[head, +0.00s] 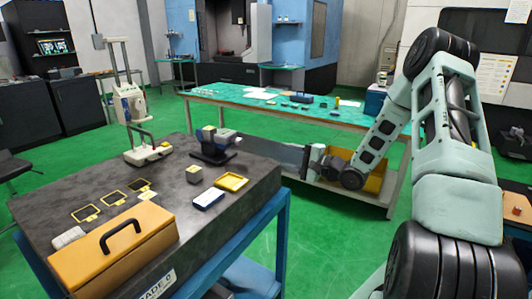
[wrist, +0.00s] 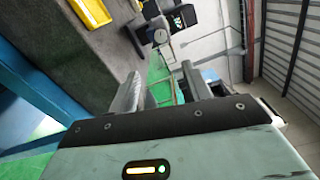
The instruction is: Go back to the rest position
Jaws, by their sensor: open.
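My arm reaches down from the right in the head view. My gripper (head: 288,157) is off the right edge of the dark stone table (head: 235,195), in the gap before the green-topped bench (head: 345,115). The yellow tray (wrist: 92,10) shows at upper left there, on the stone table and clear of the fingers.
On the stone table stand an orange case (head: 112,250), a height gauge (head: 148,154), a small vise (head: 214,147), a small block (head: 194,174), a blue-and-white box (head: 208,198) and the yellow tray (head: 231,182). A yellow bin (head: 373,183) sits under the bench. Green floor (head: 305,235) is open between them.

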